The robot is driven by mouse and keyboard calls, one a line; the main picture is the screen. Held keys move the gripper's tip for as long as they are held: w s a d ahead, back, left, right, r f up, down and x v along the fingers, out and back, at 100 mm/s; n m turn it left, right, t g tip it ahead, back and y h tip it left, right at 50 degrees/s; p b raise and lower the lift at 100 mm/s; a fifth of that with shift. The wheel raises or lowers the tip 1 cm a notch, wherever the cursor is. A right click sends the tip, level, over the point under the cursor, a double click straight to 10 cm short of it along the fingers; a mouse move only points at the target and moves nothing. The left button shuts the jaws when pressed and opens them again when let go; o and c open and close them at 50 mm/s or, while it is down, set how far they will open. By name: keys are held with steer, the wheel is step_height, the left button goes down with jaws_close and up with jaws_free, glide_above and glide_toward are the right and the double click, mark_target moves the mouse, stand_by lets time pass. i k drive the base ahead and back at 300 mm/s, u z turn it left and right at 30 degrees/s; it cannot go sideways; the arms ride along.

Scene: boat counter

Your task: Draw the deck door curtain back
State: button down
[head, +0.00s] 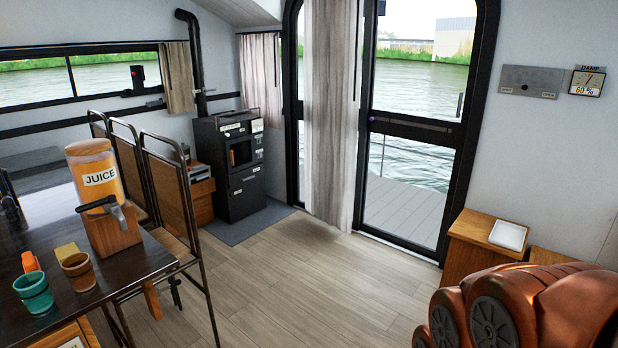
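The deck door curtain (328,110) is a pale grey-white cloth hanging in long folds nearly to the floor. It is gathered in a fairly narrow width and hangs over the middle-left part of the door area. The glass deck door (412,150) has a black frame and a dark crossbar. Its right-hand glass is uncovered and shows the deck and water; a narrow strip of glass also shows left of the curtain. A thin dark rod hangs along the curtain's upper right edge. My gripper is not in view.
A black stove (229,160) stands left of the door on a grey mat. A dark table (125,265) with a juice dispenser (98,195), cups and chairs fills the left. A low wooden cabinet (475,245) stands right of the door. Open plank floor (300,275) lies between.

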mark_target(345, 36)
steer(key=z, duration=0.45)
steer(key=i, duration=4)
steer(key=u, duration=0.4)
